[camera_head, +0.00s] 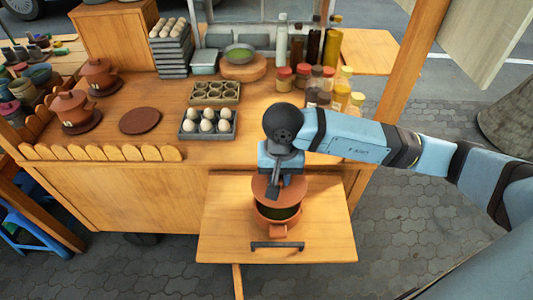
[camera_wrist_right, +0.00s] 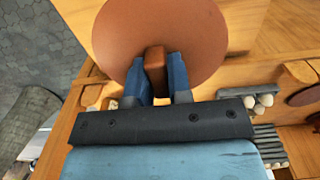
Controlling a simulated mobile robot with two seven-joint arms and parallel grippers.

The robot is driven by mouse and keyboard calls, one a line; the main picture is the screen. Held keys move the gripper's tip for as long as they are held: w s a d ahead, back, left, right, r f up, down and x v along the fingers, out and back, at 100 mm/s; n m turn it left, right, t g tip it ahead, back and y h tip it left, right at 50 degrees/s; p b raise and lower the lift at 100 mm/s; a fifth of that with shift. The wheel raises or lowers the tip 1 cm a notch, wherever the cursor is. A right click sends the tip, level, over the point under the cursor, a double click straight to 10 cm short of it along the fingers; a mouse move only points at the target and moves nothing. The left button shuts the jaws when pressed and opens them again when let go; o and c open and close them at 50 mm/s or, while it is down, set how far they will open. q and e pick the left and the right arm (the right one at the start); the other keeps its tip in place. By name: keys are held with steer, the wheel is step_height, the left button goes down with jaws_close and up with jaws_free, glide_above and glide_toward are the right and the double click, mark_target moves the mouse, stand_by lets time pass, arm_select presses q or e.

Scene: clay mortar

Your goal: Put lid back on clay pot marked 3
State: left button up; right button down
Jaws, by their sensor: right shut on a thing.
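My right gripper (camera_head: 275,184) is shut on the knob of a round brown clay lid (camera_head: 266,189). The right wrist view shows the blue fingers (camera_wrist_right: 156,72) on both sides of the knob, with the lid (camera_wrist_right: 135,32) beyond them. In the head view the lid is over the back part of an open clay pot (camera_head: 278,222) on the front wooden shelf. The pot's dark green contents show at its front. I cannot tell whether the lid touches the rim. No number is readable on the pot. My left gripper is not in view.
Two lidded clay pots (camera_head: 72,108) stand on saucers at the left of the cart, near an empty round brown mat (camera_head: 140,121). Egg trays (camera_head: 232,128) and bottles (camera_head: 331,45) stand behind. The shelf has a black handle (camera_head: 277,246) and bare wood around the pot.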

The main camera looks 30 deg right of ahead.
steer(key=shift+w, duration=0.25)
steer(key=shift+s+f+b, duration=0.25)
steer(key=shift+f+b, duration=0.15)
steer(key=shift+f, duration=0.6)
step_height(320, 180, down, 3)
steer(key=shift+w+r+b, duration=0.1)
steer(key=shift+w+b, duration=0.05)
steer(key=shift+b, duration=0.6)
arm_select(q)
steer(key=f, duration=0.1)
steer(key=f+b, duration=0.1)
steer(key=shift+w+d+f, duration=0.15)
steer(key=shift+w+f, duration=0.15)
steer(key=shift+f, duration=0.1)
arm_select(e)
steer(key=shift+f, duration=0.7)
arm_select(q)
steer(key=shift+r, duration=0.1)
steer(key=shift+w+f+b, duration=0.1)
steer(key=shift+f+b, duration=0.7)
steer(key=shift+b, duration=0.2)
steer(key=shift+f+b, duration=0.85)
arm_select(e)
steer(key=shift+f, duration=0.2)
